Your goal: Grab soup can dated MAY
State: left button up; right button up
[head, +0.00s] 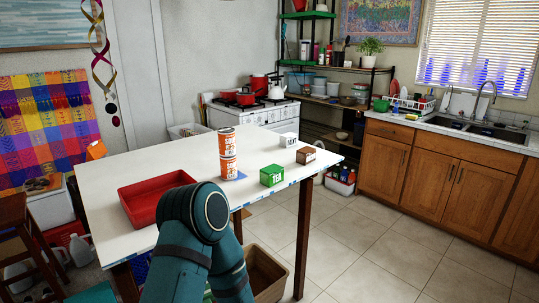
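Two orange-and-white cans stand stacked on the white table, an upper can (227,141) directly on a lower can (228,167). Their printing is too small for me to read a date, so I cannot tell which one says MAY. One of my teal arms rises from the bottom of the view and bends in front of the table's near edge. Neither gripper shows in this view.
On the white table (180,163) are a red tray (140,201) left, a green box (271,176), a brown box (306,156) and a white box (289,140) right. A brown crate (268,280) is below the near edge. Floor is clear at right.

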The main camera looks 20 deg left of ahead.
aim_at(227, 138)
jog(key=i+l+u, duration=0.6)
jog(key=l+u, duration=0.3)
jog(key=i+l+u, duration=0.25)
jog(key=l, duration=0.25)
jog(key=k, duration=0.05)
